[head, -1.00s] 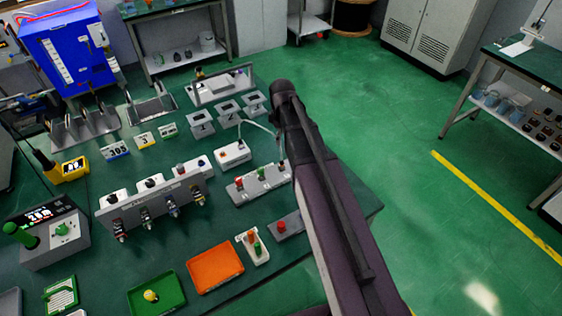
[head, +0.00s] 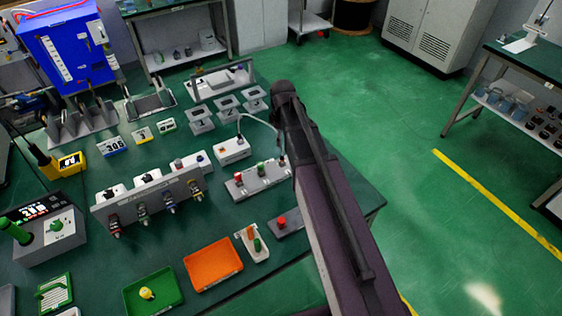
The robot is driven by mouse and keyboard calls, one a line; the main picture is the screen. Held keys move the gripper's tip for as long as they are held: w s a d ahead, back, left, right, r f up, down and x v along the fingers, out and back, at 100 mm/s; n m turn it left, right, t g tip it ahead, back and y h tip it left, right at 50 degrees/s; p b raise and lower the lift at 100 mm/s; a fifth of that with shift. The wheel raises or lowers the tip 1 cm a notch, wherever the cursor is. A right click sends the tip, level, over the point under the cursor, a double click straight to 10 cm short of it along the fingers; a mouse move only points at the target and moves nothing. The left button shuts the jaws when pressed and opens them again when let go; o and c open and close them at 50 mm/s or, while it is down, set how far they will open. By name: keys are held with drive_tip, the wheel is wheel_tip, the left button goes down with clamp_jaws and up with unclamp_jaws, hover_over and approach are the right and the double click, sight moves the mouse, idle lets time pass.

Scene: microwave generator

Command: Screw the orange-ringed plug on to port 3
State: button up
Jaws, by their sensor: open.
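A grey port panel (head: 128,212) stands on the green bench, with a row of ports and fittings on its front. The third from the left (head: 169,206) has a bluish fitting; port numbers are too small to read. The fitting at the right end (head: 195,190) looks yellowish. I cannot tell which piece is the orange-ringed plug. A small white holder (head: 242,235) carries an orange piece (head: 250,232) and a green piece (head: 257,245). My arm crosses the right edge of the bench, and my gripper does not show.
An orange tray (head: 213,265) and a green tray (head: 153,288) with a yellow knob-like piece lie at the front. A block with red and green buttons (head: 258,180) and a cabled white box (head: 232,150) stand near my arm.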

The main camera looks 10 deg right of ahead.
sight(282, 156)
drive_tip(key=shift+f+b, duration=5.1)
drive_tip(key=shift+f, duration=0.25)
